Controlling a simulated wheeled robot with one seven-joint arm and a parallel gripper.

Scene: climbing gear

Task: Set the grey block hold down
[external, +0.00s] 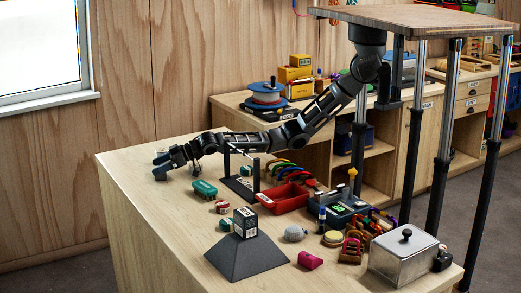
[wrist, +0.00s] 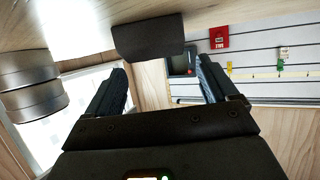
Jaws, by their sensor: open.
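A dark grey block (wrist: 148,37), which looks like the grey block hold, rests against the pale wooden tabletop along the top of the wrist view. My gripper (wrist: 162,62) is open, with one finger on each side of the picture. The block shows between and just beyond the fingertips, and no finger visibly grips it. In the external view my gripper (external: 161,164) is low over the far left end of the table (external: 150,205). The block cannot be clearly told from the fingers there.
Grey stacked cylinders (wrist: 30,85) show at the left of the wrist view. A green case (external: 204,188), a black stand (external: 240,187) and a red tray (external: 285,198) lie right of my gripper. A dark pyramid (external: 246,258) stands nearer. The table's left front is bare.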

